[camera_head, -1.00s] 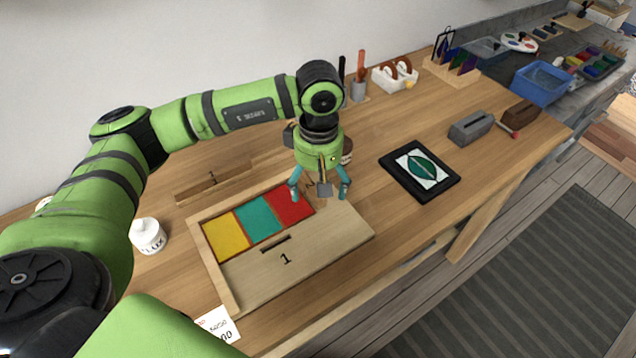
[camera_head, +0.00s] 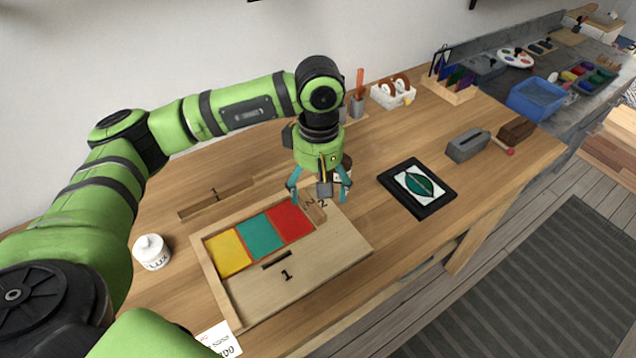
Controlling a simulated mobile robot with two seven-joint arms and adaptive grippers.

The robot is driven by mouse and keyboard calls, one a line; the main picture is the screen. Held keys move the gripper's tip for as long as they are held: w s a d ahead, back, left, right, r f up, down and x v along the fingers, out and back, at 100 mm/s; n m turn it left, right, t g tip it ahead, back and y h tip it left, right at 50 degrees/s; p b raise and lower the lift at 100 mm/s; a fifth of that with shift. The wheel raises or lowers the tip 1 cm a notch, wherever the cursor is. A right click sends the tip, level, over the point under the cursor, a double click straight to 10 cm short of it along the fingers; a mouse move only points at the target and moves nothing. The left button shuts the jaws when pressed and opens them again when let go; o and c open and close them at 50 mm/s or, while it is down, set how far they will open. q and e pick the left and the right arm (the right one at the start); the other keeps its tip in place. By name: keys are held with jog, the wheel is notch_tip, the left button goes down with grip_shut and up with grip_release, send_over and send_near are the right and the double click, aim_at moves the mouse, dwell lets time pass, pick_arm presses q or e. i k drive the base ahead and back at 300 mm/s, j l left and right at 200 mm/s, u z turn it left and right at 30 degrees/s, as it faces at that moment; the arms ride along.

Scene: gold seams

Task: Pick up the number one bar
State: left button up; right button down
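The number one bar (camera_head: 215,197) is a long, thin wooden bar marked 1, on the table behind the tray. The shallow wooden tray (camera_head: 207,272) holds yellow, teal and red panels and a pale board (camera_head: 310,262) with a dark slot marked 1. A small brown piece marked 2 (camera_head: 316,213) sits by the 2 mark near the red panel; how it is seated is unclear. My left gripper (camera_head: 320,197) points down above that end of the tray, fingers spread and empty, right of the number one bar. My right gripper is not in view.
A white flux jar (camera_head: 152,253) stands left of the tray, and a paper label (camera_head: 220,340) lies in front. A dark jar is partly hidden behind my gripper. A black framed picture (camera_head: 418,187) lies right. The table between bar and tray is clear.

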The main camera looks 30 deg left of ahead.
aim_at(191, 205)
jog(key=k+l, duration=0.3)
jog(key=k, duration=0.15)
jog(key=k+l, duration=0.3)
jog(key=k, duration=0.15)
jog(key=k+l, duration=0.3)
jog(key=k, duration=0.15)
